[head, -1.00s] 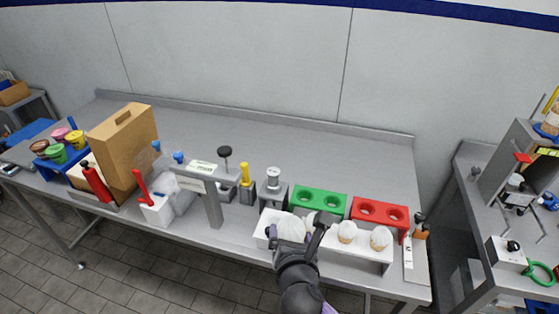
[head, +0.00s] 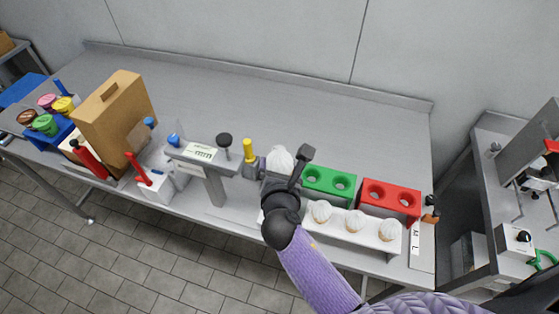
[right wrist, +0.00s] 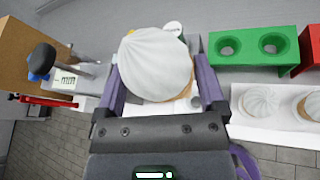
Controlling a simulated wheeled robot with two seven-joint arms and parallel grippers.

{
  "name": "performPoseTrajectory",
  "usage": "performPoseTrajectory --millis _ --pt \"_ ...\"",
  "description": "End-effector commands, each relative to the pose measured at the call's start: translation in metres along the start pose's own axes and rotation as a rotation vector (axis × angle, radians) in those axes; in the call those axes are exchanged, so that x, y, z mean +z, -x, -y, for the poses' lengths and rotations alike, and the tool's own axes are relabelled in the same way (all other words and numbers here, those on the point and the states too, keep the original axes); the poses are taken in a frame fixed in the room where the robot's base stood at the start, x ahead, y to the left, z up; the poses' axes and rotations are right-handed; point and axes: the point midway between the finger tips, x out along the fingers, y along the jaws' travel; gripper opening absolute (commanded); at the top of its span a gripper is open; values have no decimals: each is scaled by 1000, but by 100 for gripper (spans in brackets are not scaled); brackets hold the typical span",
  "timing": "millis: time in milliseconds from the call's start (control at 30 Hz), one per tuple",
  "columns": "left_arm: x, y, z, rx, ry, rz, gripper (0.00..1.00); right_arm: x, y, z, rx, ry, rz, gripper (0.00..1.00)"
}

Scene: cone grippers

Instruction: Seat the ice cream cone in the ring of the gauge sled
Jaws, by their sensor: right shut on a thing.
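My right gripper (right wrist: 160,98) is shut on an ice cream cone with a white swirled top (right wrist: 155,62). The cone also shows in the head view (head: 280,158), held just left of the green block; its lower part is mostly hidden by the jaws. A grey metal fixture (right wrist: 195,42), perhaps the gauge sled, shows only in part behind the cone in the right wrist view. I cannot make out its ring or any contact with the cone. My left gripper is not in view.
A white rack (head: 340,233) holds three more cones. Green (head: 330,181) and red (head: 391,198) two-hole blocks stand behind it. A grey post with a "min" plate (head: 198,152) and a yellow-handled part (head: 248,150) stand left. The table's back (head: 300,115) is clear.

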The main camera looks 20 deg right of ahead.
Motion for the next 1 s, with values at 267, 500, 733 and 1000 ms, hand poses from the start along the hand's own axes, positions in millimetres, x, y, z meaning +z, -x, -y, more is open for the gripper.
performPoseTrajectory --millis 267,500,733,1000 --pt "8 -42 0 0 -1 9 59 -32 -13 10 0 0 -1 57" --pt "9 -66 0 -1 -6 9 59 -60 -25 20 -1 2 -1 57" --pt "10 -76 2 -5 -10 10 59 -72 -30 24 0 0 1 57" --pt "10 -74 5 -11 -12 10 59 -71 -30 24 0 0 1 57"
